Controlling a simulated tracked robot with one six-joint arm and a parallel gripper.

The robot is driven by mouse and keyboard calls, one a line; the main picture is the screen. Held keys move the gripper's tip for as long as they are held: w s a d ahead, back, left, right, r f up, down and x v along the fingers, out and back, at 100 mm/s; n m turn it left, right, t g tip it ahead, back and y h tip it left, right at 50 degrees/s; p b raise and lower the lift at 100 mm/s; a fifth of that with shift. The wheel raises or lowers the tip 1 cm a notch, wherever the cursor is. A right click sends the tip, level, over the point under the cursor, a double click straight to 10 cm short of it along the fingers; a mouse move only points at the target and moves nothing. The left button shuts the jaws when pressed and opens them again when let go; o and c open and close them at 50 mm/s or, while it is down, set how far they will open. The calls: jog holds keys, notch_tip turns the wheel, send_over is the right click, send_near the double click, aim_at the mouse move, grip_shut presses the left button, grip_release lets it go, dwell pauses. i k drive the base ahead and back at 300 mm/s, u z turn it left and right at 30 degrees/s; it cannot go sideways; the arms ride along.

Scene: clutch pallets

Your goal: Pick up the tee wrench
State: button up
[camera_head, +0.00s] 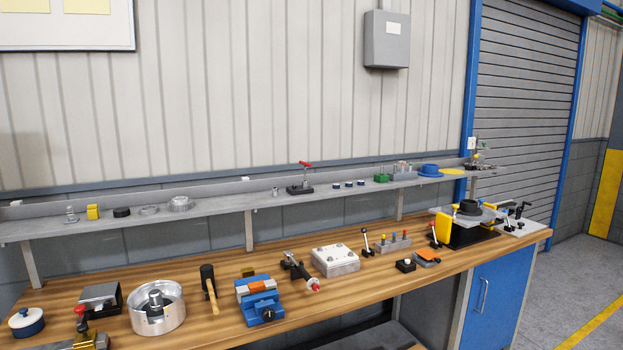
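A small tool with a red crossbar handle (305,164) stands upright on a black base (300,189) near the middle of the grey shelf (225,209). Its T shape fits a tee wrench, but it is small and I cannot be sure. How its lower end sits in the base is too small to tell. My gripper is not in view.
The wooden bench (215,328) below the shelf is crowded: a round metal pot (157,318), a blue vise (259,300), a toggle clamp (296,268), a white-topped block (335,260). A blue cabinet (497,292) stands at right. Open floor (575,285) lies beyond it.

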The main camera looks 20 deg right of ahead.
aim_at(305, 182)
jog(key=k, duration=0.65)
jog(key=z, duration=0.45)
jog(key=i, duration=0.6)
jog(key=z, duration=0.85)
jog(key=i, duration=1.65)
jog(key=u, duration=0.9)
jog(key=i, duration=0.6)
jog(key=u, duration=0.4)
